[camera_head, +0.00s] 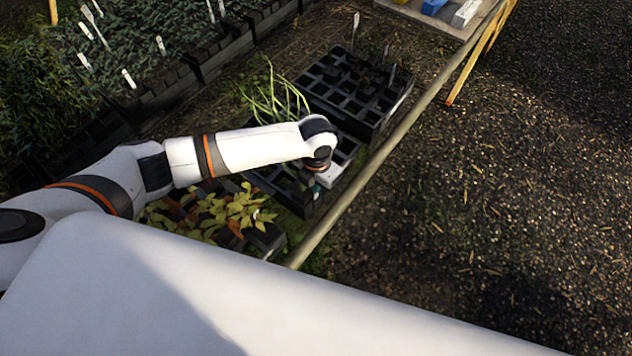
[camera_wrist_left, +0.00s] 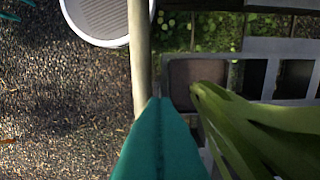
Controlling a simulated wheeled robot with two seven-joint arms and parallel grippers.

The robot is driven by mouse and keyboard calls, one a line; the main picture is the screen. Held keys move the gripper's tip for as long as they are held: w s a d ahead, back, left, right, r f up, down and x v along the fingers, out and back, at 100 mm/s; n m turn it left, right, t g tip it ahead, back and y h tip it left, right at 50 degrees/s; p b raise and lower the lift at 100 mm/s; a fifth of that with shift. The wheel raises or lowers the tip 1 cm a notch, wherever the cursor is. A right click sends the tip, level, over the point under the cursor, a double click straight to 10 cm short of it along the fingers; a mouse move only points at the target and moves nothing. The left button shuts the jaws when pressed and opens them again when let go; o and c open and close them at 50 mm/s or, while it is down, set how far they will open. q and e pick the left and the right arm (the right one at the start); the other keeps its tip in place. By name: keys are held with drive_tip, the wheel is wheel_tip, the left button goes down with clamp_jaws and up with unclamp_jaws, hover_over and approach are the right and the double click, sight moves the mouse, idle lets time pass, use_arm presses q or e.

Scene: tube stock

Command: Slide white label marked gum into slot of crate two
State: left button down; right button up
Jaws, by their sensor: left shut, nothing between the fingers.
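My left gripper (camera_wrist_left: 162,104) is shut and empty; its teal fingers show in the left wrist view beside a crate's edge. In the head view my left arm reaches over the near black crate (camera_head: 300,205), and the fingers are mostly hidden below the wrist. A second black crate (camera_head: 372,125) with square cells stands behind it. A white label (camera_head: 355,22) stands upright at its far corner. No writing is readable, so I cannot tell which label says gum or which crate is two. My right gripper is out of view.
A wooden rail (camera_head: 400,125) runs along the crates' right side. Green leaves (camera_wrist_left: 240,130) hang close to the fingers. Potted leafy plants (camera_head: 225,208) stand in front. A white round container (camera_wrist_left: 97,18) lies beyond the rail. Gravel ground (camera_head: 500,200) at right is clear.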

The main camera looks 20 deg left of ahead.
use_arm(q)
drive_tip(key=shift+f, duration=0.2)
drive_tip(key=c, duration=2.1)
unclamp_jaws()
drive_tip(key=shift+c, duration=0.2)
drive_tip(key=o, duration=0.5)
wheel_tip(320, 180, up, 12)
drive_tip(key=b, duration=0.1)
drive_tip(key=shift+b, duration=0.4)
drive_tip(key=shift+s+f, duration=0.1)
